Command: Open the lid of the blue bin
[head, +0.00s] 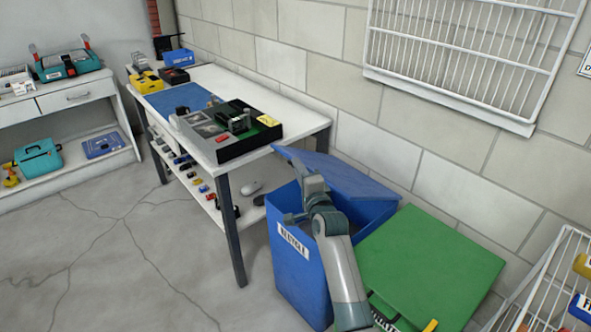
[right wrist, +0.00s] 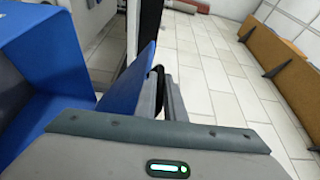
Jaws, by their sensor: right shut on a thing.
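The blue bin (head: 297,262) stands on the floor beside the white table, with a white label on its front. Its blue lid (head: 352,180) is raised and tilted, leaving a gap over the bin's dark inside. My right gripper (head: 309,176) is at the lid's near left edge, its arm rising in front of the bin. In the right wrist view, the fingers (right wrist: 163,92) are close together at a blue panel (right wrist: 141,84), which looks like the lid. The fingertips' exact contact is partly hidden. My left gripper is not in view.
A green bin lid (head: 430,262) lies close on the right of the blue bin. The white table (head: 290,128) stands behind left. A block wall (head: 400,135) is close behind. A wire rack (head: 548,285) is at lower right. Open floor (head: 120,265) lies at left.

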